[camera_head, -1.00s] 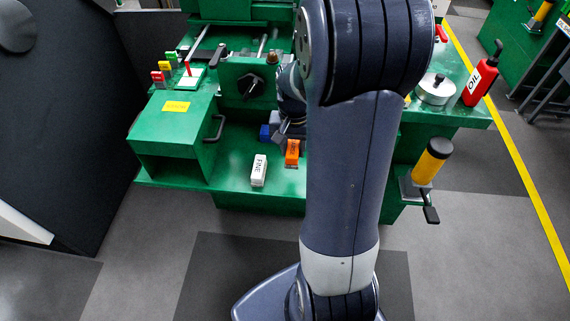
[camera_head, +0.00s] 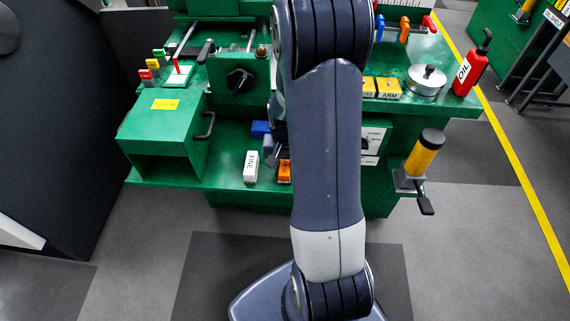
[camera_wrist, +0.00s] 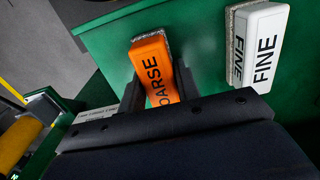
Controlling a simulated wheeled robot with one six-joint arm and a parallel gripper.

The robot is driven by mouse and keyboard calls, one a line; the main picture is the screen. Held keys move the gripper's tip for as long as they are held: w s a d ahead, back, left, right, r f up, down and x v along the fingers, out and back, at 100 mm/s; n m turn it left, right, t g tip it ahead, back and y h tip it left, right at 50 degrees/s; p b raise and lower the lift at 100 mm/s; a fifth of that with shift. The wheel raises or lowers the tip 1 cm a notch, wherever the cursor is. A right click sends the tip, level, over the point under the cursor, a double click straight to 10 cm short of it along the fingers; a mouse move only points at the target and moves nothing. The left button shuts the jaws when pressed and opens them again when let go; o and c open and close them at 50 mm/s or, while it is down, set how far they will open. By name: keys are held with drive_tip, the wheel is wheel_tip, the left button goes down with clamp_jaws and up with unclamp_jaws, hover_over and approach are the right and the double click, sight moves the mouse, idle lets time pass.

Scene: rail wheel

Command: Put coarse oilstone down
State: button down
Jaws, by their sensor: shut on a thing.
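The coarse oilstone (camera_wrist: 153,66) is an orange block lettered "COARSE" in the wrist view, with a grey stone edge. My gripper (camera_wrist: 158,90) is shut on it, one dark finger on each side of its near end. In the head view the orange oilstone (camera_head: 284,171) shows low over the green lower shelf, beside the white block. My arm hides part of the gripper there. I cannot tell whether the stone touches the shelf.
The white "FINE" oilstone (camera_wrist: 256,45) lies right of the orange one in the wrist view; in the head view it lies on the green shelf (camera_head: 222,178). A blue block (camera_head: 261,129) is behind. A yellow cylinder (camera_head: 426,152) stands at the shelf's right.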

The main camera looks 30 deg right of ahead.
sight(285, 163)
drive_tip(key=shift+f, duration=0.2)
drive_tip(key=c, duration=1)
unclamp_jaws()
drive_tip(key=shift+r, duration=0.1)
drive_tip(key=shift+c, duration=0.2)
wheel_tip(285, 163, up, 12)
drive_tip(key=p, duration=0.1)
drive_tip(key=shift+r, duration=0.2)
drive_tip(key=shift+f, duration=0.1)
wheel_tip(285, 163, down, 13)
drive_tip(key=shift+r+b, duration=0.2)
drive_tip(key=shift+b, duration=0.4)
wheel_tip(285, 163, up, 2)
drive_tip(key=shift+r+p, duration=0.2)
drive_tip(key=shift+p, duration=0.1)
drive_tip(key=shift+r, duration=0.5)
